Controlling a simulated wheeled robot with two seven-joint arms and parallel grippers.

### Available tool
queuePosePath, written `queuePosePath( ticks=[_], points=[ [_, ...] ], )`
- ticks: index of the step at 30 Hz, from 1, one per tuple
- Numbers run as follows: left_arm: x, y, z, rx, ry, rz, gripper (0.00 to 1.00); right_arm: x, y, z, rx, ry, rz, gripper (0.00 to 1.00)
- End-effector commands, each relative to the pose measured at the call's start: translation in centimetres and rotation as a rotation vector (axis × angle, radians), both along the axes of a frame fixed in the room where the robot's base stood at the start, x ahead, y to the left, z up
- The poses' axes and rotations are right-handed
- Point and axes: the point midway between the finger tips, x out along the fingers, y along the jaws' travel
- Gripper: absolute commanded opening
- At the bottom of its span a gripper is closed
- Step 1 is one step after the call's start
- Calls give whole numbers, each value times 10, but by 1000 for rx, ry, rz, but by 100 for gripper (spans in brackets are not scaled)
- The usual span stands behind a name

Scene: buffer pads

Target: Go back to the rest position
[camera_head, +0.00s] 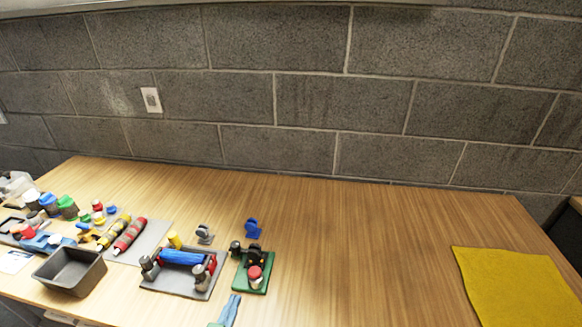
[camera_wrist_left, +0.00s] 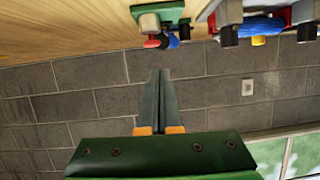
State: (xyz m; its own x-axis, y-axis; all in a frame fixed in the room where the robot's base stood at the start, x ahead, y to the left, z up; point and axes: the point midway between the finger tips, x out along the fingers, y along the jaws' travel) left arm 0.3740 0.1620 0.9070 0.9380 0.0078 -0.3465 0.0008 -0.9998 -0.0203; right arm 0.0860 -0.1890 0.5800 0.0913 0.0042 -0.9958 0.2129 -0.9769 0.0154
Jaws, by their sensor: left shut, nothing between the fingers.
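My left gripper (camera_head: 234,298) shows at the bottom edge of the head view, its blue-grey fingers pointing up into the picture just in front of the green plate. In the left wrist view the same gripper (camera_wrist_left: 160,73) has its two fingers together with nothing between them. The wrist view looks inverted, with the table at the top and the wall below. My right gripper is in neither view.
A grey fixture (camera_head: 184,283) with a blue roller and a green plate (camera_head: 265,281) with small parts stand near the gripper. A black bin (camera_head: 70,272) and several coloured parts are at left. A yellow cloth (camera_head: 520,290) lies at right. The table's middle is clear.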

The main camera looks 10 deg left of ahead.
Motion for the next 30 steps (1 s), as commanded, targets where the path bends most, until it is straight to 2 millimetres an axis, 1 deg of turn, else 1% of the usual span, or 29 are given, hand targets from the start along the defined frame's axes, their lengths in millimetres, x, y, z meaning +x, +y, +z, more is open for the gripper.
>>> queuePosePath(
  ticks=[2, 3, 5, 6, 10, 14, 15, 16, 18, 19, 23, 24, 26, 27, 29, 30],
  points=[
    [-12, 10, -13, 18, 133, 32, 0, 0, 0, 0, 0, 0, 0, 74],
    [-21, 14, -22, 25, 216, 42, 0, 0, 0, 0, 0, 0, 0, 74],
    [-37, 17, -32, 35, 334, 43, 0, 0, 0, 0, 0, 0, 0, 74],
    [-48, 17, -38, 41, 408, 36, 0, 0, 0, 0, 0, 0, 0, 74],
    [-86, 14, -51, 59, 628, -14, 0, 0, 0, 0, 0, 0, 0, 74],
    [-127, 8, -56, 78, 827, -96, 0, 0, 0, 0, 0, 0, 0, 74],
    [-141, 5, -56, 85, 887, -127, 0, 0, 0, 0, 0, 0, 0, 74],
    [-145, 5, -61, 91, 916, -141, 0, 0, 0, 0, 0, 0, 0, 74],
    [-141, 4, -86, 90, 929, -137, 0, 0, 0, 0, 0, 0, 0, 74],
    [-140, 4, -95, 89, 934, -138, 0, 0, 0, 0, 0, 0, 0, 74],
    [-141, 3, -138, 90, 960, -141, 0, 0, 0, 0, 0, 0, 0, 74],
    [-143, 3, -152, 91, 969, -142, 0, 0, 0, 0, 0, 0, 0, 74],
    [-147, 3, -174, 92, 982, -144, 0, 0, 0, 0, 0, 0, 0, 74],
    [-152, 4, -189, 93, 993, -146, 0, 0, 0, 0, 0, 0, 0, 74],
    [-161, 5, -214, 96, 1009, -148, 0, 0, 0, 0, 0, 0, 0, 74],
    [-170, 6, -231, 97, 1022, -151, 0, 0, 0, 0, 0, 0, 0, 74]
  ],
)
